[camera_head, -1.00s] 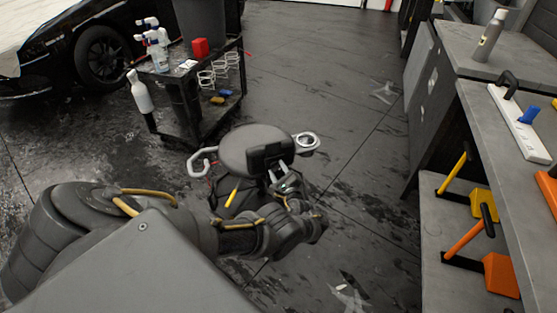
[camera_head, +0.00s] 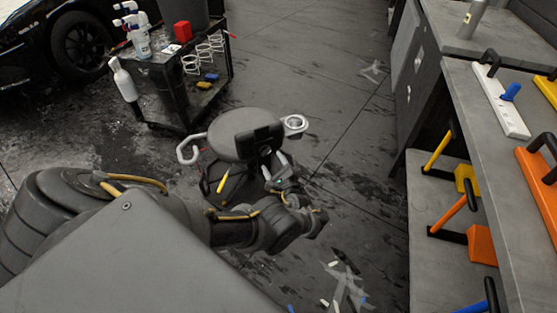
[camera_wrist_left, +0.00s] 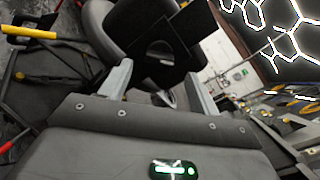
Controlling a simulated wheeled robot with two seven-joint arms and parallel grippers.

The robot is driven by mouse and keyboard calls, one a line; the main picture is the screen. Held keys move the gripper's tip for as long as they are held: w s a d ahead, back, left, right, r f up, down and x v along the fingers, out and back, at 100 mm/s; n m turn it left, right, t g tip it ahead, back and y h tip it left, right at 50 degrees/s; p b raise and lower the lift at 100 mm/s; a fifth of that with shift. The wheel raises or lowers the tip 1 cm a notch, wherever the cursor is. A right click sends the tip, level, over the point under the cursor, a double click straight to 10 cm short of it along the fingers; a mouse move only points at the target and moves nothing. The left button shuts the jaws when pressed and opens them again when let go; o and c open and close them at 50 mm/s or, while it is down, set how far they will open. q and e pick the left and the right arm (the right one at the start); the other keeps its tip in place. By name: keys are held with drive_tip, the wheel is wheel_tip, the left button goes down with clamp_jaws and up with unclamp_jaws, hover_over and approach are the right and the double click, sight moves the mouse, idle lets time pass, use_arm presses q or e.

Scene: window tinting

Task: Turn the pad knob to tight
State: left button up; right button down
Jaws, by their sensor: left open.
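A dark grey round-topped stool (camera_head: 238,130) stands on the floor in the middle of the head view. A black bracket-like part (camera_head: 267,140) is on its near side. My left gripper (camera_head: 275,166) is open and empty just in front of that part. In the left wrist view, the open fingers of my left gripper (camera_wrist_left: 158,88) point toward a black panel (camera_wrist_left: 155,35) with a rounded dark part in it. I cannot tell for sure which part is the pad knob, or whether the fingers touch anything. My right gripper is not in view.
A white handle (camera_head: 187,152) and a ring-shaped holder (camera_head: 295,124) stick out from the stool. A black cart (camera_head: 178,85) with bottles stands behind to the left. A grey workbench (camera_head: 490,140) with tools on it and on its lower shelf is at the right.

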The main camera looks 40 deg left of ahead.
use_arm(q)
drive_tip(key=v, duration=0.5)
drive_tip(key=shift+s+d, duration=0.1)
drive_tip(key=shift+d, duration=0.05)
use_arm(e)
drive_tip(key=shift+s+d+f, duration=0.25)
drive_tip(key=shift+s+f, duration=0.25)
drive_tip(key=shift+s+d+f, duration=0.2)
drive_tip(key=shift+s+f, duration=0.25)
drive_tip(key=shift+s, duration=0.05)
